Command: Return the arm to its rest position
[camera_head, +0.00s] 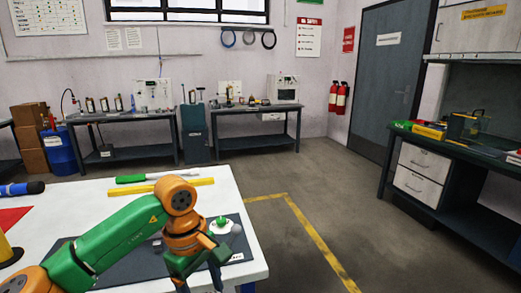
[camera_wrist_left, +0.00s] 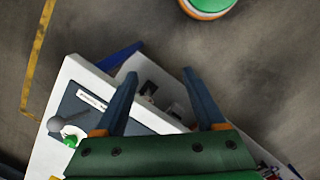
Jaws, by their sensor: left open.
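My left arm, green and orange, reaches in from the left over the white table (camera_head: 232,187) in the head view. My left gripper (camera_head: 199,283) points down near the table's right front part, partly cut off by the frame's bottom. In the left wrist view its two fingers (camera_wrist_left: 160,74) are spread apart. I see nothing held between them. A white round piece with a green top (camera_head: 221,224) stands on the dark mat (camera_head: 150,267), just behind the gripper. In the wrist view, a green piece (camera_wrist_left: 70,141) and a grey rounded part lie left of the fingers. My right gripper is not in view.
A yellow bar (camera_head: 196,182), a green-handled tool (camera_head: 131,179) and a blue-black cylinder (camera_head: 22,188) lie on the table. Open floor (camera_head: 315,205) with yellow lines is to the right. Workbenches stand along the back wall and right side.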

